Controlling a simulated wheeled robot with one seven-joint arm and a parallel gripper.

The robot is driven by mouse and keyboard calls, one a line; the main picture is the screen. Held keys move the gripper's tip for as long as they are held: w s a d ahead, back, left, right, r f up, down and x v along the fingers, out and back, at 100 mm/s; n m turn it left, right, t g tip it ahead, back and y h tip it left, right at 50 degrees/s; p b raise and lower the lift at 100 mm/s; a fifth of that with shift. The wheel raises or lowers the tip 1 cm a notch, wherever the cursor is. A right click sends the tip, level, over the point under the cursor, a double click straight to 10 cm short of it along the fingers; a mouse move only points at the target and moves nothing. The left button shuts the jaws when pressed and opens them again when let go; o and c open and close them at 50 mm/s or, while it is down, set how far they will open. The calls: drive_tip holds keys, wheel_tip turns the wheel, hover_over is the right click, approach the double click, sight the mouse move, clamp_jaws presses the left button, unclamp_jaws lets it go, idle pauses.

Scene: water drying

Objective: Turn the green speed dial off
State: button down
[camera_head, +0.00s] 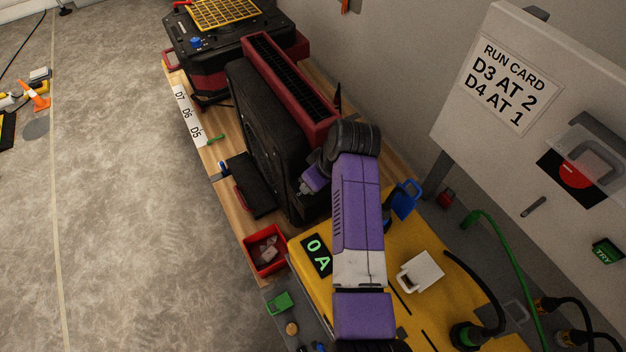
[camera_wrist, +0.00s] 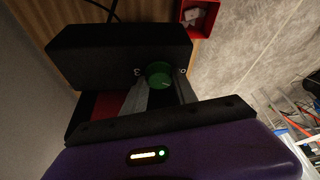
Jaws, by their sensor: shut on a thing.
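The green dial (camera_wrist: 159,74) is a round knob on a black housing (camera_wrist: 95,52) in the wrist view. Small marks stand on either side of it, a "3" at its left and what looks like a "0" at its right. My gripper (camera_wrist: 160,88) is shut on the dial, with a grey finger at each side of it. Which way the dial points is too dark to tell. In the head view my gripper (camera_head: 315,181) is beside the tall black unit with a red top (camera_head: 280,135), partly behind my arm. The dial is hidden there.
A red bin (camera_head: 266,249) with small pieces sits at the bench edge; it also shows in the wrist view (camera_wrist: 198,18). A yellow panel (camera_head: 415,245) lies under my arm. A white board with a run card (camera_head: 505,80) stands at right. The floor at left is mostly free.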

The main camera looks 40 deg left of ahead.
drive_tip(key=n+b, duration=0.1)
drive_tip(key=n+g+b, duration=0.1)
drive_tip(key=n, duration=0.1)
drive_tip(key=shift+w+f+n, duration=0.1)
drive_tip(key=shift+w+n, duration=0.1)
drive_tip(key=shift+n, duration=0.1)
drive_tip(key=shift+n+g+b, duration=0.9)
drive_tip(key=shift+n+b, duration=0.75)
drive_tip(key=shift+n, duration=0.15)
drive_tip(key=shift+h, duration=0.3)
drive_tip(key=c, duration=1)
unclamp_jaws()
drive_tip(key=shift+r, duration=0.2)
drive_tip(key=v, duration=0.7)
drive_tip(key=shift+r+b, duration=0.3)
